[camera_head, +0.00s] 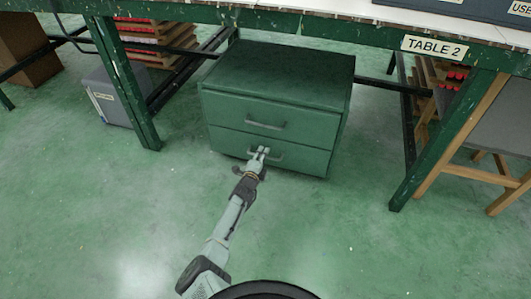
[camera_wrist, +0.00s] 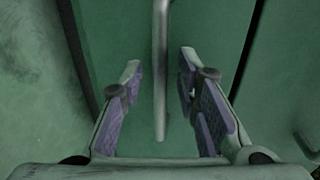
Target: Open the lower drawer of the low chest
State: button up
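The low chest (camera_head: 278,75) is dark green with two drawers and stands under the table. Its lower drawer (camera_head: 309,160) looks closed, with a grey bar handle (camera_head: 275,156) on its front. My gripper (camera_head: 262,151) is at the left part of that handle. In the wrist view my gripper (camera_wrist: 158,85) is open, and the handle (camera_wrist: 160,75) runs between its two fingers with a gap on each side. The upper drawer (camera_head: 230,111) is closed too, and its handle (camera_head: 266,125) is free.
The table (camera_head: 300,24) labelled TABLE 2 stands over the chest, with green legs (camera_head: 128,90) on both sides. A grey bin (camera_head: 108,97) stands at left, a wooden-legged chair (camera_head: 480,172) at right. The green floor (camera_head: 330,235) before the chest is clear.

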jog(key=shift+c, duration=0.3)
grip_shut()
dwell(0.7)
